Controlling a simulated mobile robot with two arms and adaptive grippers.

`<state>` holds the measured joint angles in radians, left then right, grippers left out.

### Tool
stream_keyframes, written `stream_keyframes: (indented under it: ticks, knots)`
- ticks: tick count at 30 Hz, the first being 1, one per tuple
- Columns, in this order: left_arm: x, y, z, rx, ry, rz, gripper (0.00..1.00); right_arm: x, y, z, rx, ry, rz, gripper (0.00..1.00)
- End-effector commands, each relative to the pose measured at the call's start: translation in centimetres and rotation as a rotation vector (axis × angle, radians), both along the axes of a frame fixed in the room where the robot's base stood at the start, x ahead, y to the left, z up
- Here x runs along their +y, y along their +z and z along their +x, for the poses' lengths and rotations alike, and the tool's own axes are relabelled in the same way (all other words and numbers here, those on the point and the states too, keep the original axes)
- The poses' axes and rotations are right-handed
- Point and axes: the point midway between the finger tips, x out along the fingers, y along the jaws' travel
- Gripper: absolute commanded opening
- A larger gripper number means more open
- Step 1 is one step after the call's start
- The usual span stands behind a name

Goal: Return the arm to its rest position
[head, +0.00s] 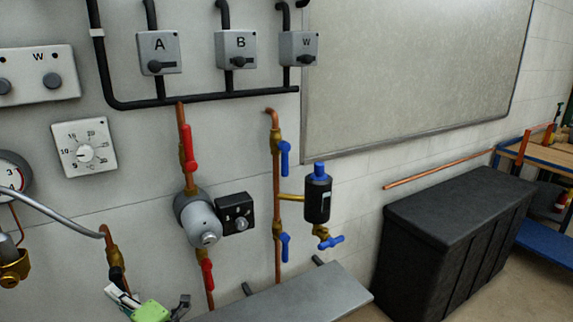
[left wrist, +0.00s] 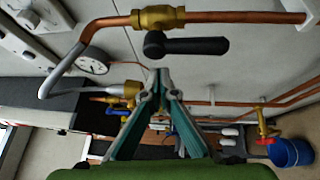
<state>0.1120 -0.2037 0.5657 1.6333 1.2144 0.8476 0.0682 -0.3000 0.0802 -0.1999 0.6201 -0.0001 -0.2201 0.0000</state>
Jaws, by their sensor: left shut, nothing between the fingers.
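My left gripper (head: 122,295) shows at the bottom left of the head view, its green body partly cut off by the lower edge. In the left wrist view its two fingers (left wrist: 159,76) meet at the tips, with nothing between them. A brass valve (left wrist: 158,17) with a black lever (left wrist: 186,45) on a copper pipe lies beyond the fingertips there, apart from them as far as I can tell. My right gripper is in neither view.
On the wall are a grey pump (head: 198,220) between red-handled valves, a black cylinder (head: 318,198) with blue handles nearby, and switch boxes (head: 158,53). A grey shelf (head: 300,296) juts out below. A black chest (head: 455,235) stands right. A blue bucket (left wrist: 291,152) stands on the floor.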

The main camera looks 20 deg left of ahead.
Motion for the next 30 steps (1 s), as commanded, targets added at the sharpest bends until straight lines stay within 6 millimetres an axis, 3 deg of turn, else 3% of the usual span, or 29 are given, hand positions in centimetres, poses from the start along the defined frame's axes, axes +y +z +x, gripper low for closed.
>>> stream_keyframes:
  ticks: [1, 4, 8, 21, 30]
  knots:
    - [-5.5, -5.5, 0.1, 0.021, -0.025, -0.145, 0.00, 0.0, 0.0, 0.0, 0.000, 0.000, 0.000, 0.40]
    - [-5.5, -5.5, 0.1, 0.022, -0.024, -0.145, 0.00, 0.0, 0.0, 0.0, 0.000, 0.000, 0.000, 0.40]
    - [-4.6, -5.5, 0.3, 0.022, -0.024, -0.143, 0.00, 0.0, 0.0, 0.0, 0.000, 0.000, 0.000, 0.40]
    - [1.9, -5.3, 1.6, 0.014, -0.019, -0.144, 0.00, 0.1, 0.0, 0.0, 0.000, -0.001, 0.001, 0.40]
    - [2.7, -5.3, 1.4, 0.044, -0.018, -0.118, 0.00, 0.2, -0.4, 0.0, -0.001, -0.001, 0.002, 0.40]
